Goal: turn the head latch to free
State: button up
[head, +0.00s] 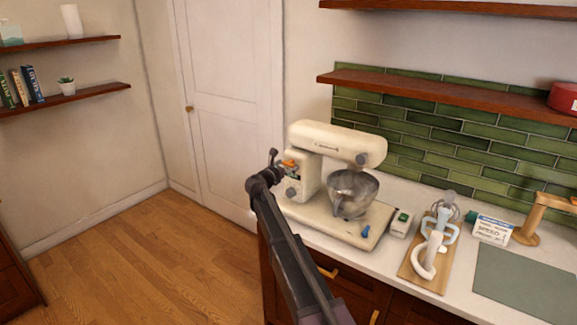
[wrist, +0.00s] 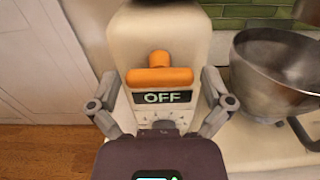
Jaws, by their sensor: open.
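The cream stand mixer (head: 337,137) stands on the counter with its head level above a steel bowl (head: 352,190). An orange T-shaped handle (wrist: 159,76) is on the mixer's column, its bar lying crosswise above a display (wrist: 159,98) reading OFF. A dark grey knob (wrist: 160,127) shows partly below the display. I cannot tell from markings which control is the head latch. My gripper (wrist: 161,80) is open, its fingers on either side of the orange handle, with gaps visible. In the head view my gripper (head: 273,166) is at the mixer's left side.
A small blue lever (head: 366,231) is on the mixer's base. To the right are a small box (head: 401,223), a wooden board (head: 425,262) with attachments, a speed card (head: 492,230) and a green mat (head: 525,283). A shelf (head: 450,95) hangs above. The floor at left is clear.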

jog(key=shift+w+d, duration=0.1)
jog(key=shift+w, duration=0.1)
jog(key=c, duration=0.9)
